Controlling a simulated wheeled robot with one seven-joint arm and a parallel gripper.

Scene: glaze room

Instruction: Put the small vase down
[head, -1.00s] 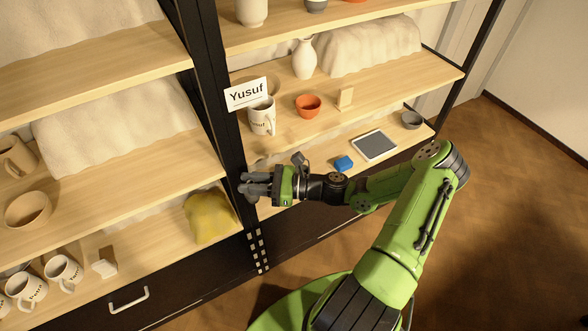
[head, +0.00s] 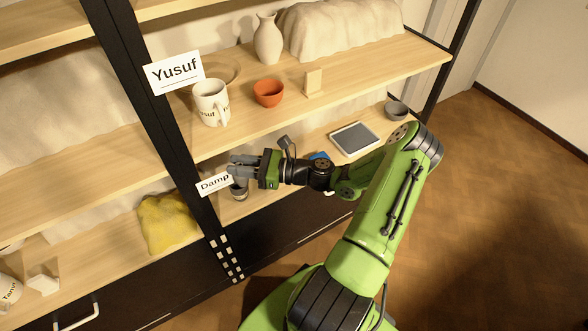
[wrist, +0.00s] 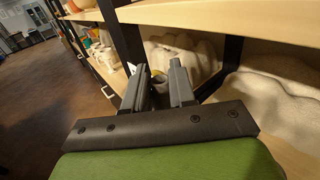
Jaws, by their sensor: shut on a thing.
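My gripper (head: 242,172) is in front of the lower shelf bay, beside the black upright. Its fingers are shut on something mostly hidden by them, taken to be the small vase. A small grey vessel (head: 239,191) shows just under the fingers; I cannot tell whether it is the held vase or touches the shelf. In the wrist view the two fingers (wrist: 158,90) stand apart, with a small pale and yellowish patch between their tips.
On the lower shelf are a blue item (head: 319,156), a grey tray (head: 354,138) and a grey bowl (head: 396,110). Above stand a white mug (head: 210,101), an orange bowl (head: 268,93) and a white vase (head: 268,40). Yellow cloth (head: 168,224) lies left.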

